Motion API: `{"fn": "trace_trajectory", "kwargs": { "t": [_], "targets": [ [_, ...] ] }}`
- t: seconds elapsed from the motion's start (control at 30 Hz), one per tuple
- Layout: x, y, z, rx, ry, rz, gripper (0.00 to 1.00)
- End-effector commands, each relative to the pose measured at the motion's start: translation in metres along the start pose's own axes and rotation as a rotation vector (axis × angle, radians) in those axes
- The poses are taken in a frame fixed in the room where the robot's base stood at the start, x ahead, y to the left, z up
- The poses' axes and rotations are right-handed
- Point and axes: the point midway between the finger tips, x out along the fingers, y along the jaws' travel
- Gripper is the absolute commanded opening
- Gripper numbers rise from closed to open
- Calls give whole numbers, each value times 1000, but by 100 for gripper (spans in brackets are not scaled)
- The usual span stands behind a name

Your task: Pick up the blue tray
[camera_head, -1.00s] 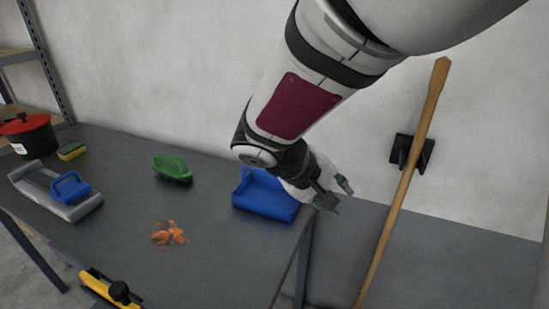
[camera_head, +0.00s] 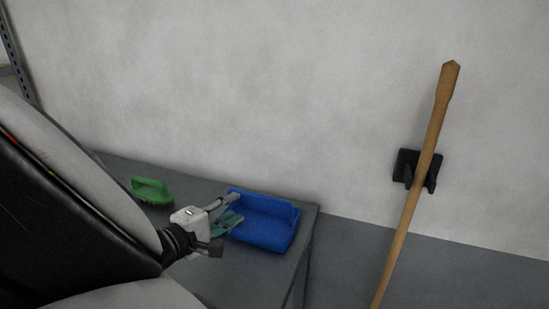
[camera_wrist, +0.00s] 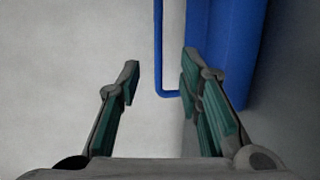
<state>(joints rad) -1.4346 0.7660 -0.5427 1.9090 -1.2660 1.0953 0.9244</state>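The blue tray (camera_head: 268,231) sits on the grey table near its right end, by the wall. My gripper (camera_head: 234,207) is at the tray's left side in the head view, its fingers apart and overlapping the tray's left edge. In the wrist view the gripper (camera_wrist: 161,78) is open. The tray's blue body (camera_wrist: 228,45) is beyond and beside the right finger. A thin blue bar of it (camera_wrist: 158,45) runs in the gap between the fingers. I cannot tell whether either finger touches it.
A green brush (camera_head: 152,190) lies on the table (camera_head: 283,268) left of my gripper. The wall stands close behind the tray. A wooden handle (camera_head: 415,190) leans by a black wall bracket (camera_head: 405,165) at the right. My arm hides the table's left part.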

Motion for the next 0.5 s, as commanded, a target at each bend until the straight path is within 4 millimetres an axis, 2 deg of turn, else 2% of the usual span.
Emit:
{"fn": "trace_trajectory", "kwargs": {
  "t": [0.03, 0.2, 0.5],
  "targets": [
    [12, -3, 0, 1, -3, 0, 33],
    [34, -2, 0, 1, -2, -1, 33],
    [51, -1, 1, 0, -1, -1, 33]
  ]
}}
